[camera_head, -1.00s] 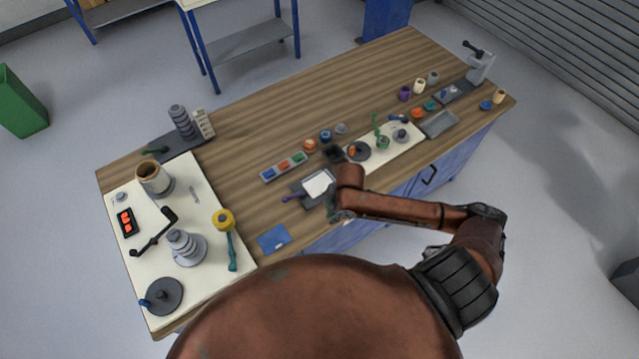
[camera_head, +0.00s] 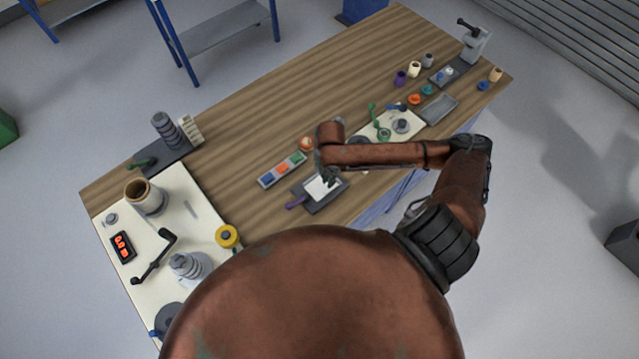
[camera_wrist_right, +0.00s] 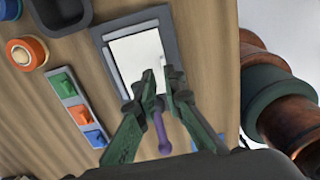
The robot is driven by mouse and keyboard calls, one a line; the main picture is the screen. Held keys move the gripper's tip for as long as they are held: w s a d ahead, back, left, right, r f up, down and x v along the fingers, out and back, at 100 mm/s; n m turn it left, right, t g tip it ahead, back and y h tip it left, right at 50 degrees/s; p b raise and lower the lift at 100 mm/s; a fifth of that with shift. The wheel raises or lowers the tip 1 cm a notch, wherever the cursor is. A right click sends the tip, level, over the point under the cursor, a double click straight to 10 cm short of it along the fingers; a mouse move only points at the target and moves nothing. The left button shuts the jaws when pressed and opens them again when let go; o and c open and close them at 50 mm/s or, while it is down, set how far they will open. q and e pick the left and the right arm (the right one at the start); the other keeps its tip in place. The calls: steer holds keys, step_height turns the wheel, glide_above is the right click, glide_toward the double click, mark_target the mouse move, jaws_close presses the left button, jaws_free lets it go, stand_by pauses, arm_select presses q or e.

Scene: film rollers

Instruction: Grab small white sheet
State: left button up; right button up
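The small white sheet (camera_wrist_right: 130,58) lies flat in a shallow dark grey tray (camera_wrist_right: 166,22). In the head view, the sheet (camera_head: 315,188) and tray (camera_head: 318,207) are near the table's front edge, partly covered by my right arm. My right gripper (camera_wrist_right: 161,77) is over the sheet's near right part, its green fingers pointing down with a small gap between the tips. Whether the tips touch the sheet is unclear. In the head view, the right gripper (camera_head: 330,178) is small and dark. My left gripper is not in view.
A purple handle (camera_wrist_right: 161,133) shows between the fingers. A holder with green, blue and orange pieces (camera_head: 281,169) stands left of the tray. An orange roll (camera_head: 306,143) is behind it. The wooden tabletop (camera_head: 255,115) is clear toward the back.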

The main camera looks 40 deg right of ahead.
mark_target(327, 191)
steer(key=f, duration=0.3)
steer(key=shift+s+a+f, duration=0.1)
steer(key=shift+s+a, duration=0.15)
steer(key=shift+a, duration=0.05)
step_height(327, 191, down, 3)
steer(key=shift+r, duration=0.15)
steer(key=shift+a, duration=0.1)
jaws_close()
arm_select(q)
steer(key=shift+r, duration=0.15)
